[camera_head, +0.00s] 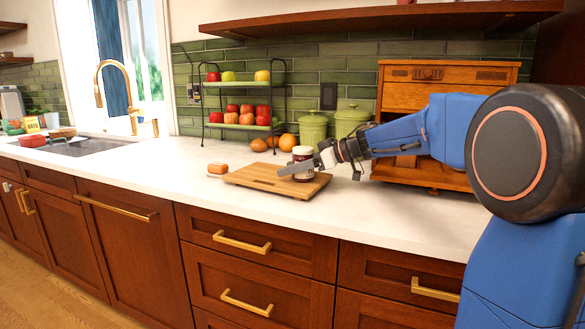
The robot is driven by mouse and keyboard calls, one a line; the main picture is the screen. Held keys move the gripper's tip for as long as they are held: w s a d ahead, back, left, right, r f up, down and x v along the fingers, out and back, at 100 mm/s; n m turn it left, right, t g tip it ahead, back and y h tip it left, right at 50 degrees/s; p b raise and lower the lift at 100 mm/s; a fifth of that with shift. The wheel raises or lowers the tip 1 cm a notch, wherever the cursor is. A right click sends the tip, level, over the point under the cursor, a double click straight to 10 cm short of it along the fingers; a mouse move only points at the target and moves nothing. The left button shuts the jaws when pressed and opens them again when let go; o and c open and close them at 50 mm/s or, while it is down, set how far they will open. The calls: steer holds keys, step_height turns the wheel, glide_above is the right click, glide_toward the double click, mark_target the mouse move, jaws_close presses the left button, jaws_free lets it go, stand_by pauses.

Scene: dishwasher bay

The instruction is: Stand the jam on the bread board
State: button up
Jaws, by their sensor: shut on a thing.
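The jam (302,155) is a small dark jar with a pale lid. It is upright at the right part of the wooden bread board (252,176), which lies flat on the white counter. My gripper (296,169) reaches in from the right and is shut on the jar; its finger crosses the front of the jar and hides part of it. The jar's bottom is low over the board, but I cannot tell from this view whether it touches.
Behind stand a two-tier fruit rack (240,126), green canisters (313,127) and loose oranges (289,141). A wooden cabinet (400,98) stands right, close to my arm. The counter left of the board is clear up to the sink (88,146).

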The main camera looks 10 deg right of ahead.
steer(key=o, duration=1.5)
steer(key=shift+f, duration=0.1)
steer(key=shift+s+d+r, duration=0.1)
steer(key=shift+d+r, duration=0.1)
steer(key=shift+d, duration=0.05)
steer(key=v, duration=1.1)
steer(key=shift+s+d, duration=0.15)
steer(key=shift+d, duration=0.05)
steer(key=shift+s, duration=0.1)
